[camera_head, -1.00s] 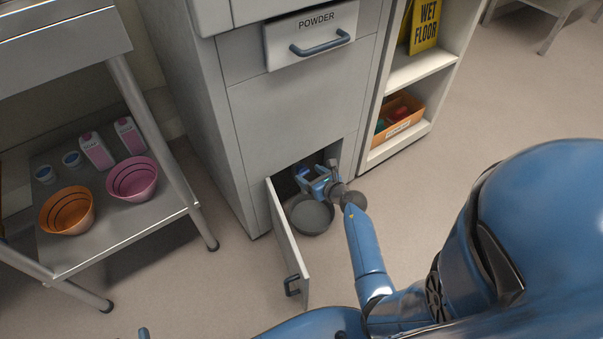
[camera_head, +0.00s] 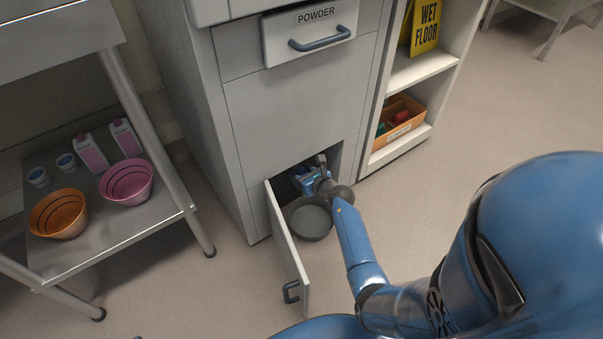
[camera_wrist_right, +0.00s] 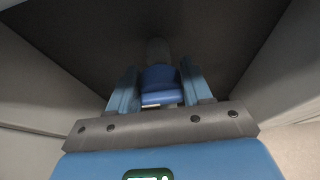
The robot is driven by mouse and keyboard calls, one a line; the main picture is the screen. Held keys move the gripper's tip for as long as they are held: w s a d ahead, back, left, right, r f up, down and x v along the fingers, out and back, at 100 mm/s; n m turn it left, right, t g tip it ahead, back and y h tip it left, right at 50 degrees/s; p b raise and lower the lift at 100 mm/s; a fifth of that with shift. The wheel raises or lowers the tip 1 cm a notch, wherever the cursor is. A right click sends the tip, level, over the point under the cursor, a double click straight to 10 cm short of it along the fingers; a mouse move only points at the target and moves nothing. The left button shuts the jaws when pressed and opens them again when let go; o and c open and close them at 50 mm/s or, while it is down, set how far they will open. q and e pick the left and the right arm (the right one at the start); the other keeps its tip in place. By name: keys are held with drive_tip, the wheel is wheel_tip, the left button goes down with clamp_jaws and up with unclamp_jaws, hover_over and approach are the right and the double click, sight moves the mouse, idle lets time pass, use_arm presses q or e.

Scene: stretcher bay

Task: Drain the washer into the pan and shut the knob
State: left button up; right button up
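The open service compartment at the bottom of the grey washer shows in the head view; its small flap door (camera_head: 287,252) is swung out. A round dark grey pan (camera_head: 309,220) sits in the opening; its inside looks light grey, and I cannot tell how much water it holds. My right gripper (camera_head: 309,180) reaches into the compartment above the pan. In the right wrist view its fingers (camera_wrist_right: 160,85) stand on either side of a blue knob (camera_wrist_right: 162,78), very close to it. I cannot tell whether they press on it. My left gripper is not in view.
A metal cart (camera_head: 130,235) stands at left with an orange bowl (camera_head: 58,214), a pink bowl (camera_head: 127,182), cartons and small cups. The powder drawer (camera_head: 310,33) is shut. A shelf (camera_head: 415,72) at right holds an orange bin (camera_head: 401,120) and a yellow sign (camera_head: 427,25).

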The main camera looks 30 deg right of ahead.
drive_tip(key=c, duration=0.4)
